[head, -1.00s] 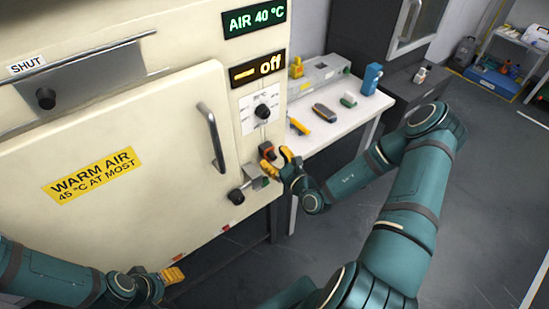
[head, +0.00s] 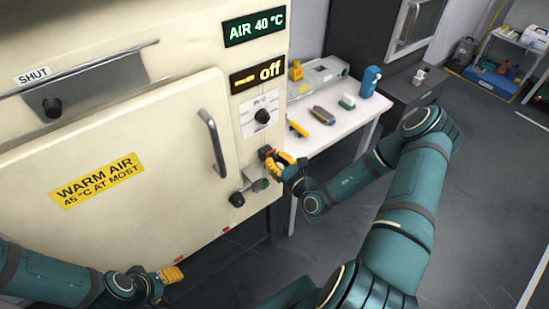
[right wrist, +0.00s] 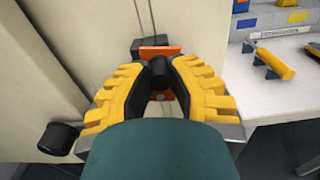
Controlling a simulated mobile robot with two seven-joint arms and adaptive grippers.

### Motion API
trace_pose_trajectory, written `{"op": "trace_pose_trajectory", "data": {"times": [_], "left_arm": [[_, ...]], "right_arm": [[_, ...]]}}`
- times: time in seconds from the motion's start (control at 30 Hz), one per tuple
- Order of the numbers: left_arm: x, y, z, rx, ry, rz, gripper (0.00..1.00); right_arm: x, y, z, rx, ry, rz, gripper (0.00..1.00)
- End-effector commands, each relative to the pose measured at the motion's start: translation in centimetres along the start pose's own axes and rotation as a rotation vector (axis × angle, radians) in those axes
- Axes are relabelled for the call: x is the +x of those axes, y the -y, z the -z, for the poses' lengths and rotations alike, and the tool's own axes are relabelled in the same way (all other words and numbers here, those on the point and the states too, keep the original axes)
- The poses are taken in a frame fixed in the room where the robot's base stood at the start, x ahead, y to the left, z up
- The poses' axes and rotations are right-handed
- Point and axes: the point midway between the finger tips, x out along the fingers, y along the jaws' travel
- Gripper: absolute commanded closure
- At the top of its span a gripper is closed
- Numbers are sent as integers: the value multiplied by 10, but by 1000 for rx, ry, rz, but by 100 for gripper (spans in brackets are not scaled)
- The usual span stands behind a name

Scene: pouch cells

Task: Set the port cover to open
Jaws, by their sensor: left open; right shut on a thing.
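A grey plate with a black knob (head: 52,107), under a rail beside a SHUT sign (head: 34,76), looks like the port cover; it is on the upper left of the cream cabinet (head: 120,120) in the head view. My right gripper (head: 279,160) is at the cabinet's right edge. In the right wrist view its yellow fingers (right wrist: 159,82) are closed around a black knob, in front of an orange piece (right wrist: 160,52) on a vertical slot. My left gripper (head: 172,275) is open, low before the cabinet and away from the plate.
The cabinet door has a vertical handle (head: 212,142). A dial (head: 262,116) and a black knob (head: 237,199) are near my right gripper. A white table (head: 345,125) with several tools stands at right. Open floor (head: 490,190) lies beyond my right arm.

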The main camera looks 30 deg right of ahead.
Motion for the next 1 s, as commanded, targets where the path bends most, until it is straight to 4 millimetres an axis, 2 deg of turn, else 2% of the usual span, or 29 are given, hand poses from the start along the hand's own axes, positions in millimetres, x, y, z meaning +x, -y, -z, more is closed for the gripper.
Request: {"op": "trace_pose_trajectory", "data": {"times": [0.1, 0.4, 1.0], "left_arm": [[-15, -5, 2, 0, 0, -2, 45], [-35, -11, 4, -1, 1, -6, 45], [-45, -16, 6, 1, 2, -7, 45]], "right_arm": [[0, 4, -2, 102, -1, 0, 100], [0, 16, 4, 386, -1, 1, 100], [0, 34, 25, 956, 0, 3, 100]]}}
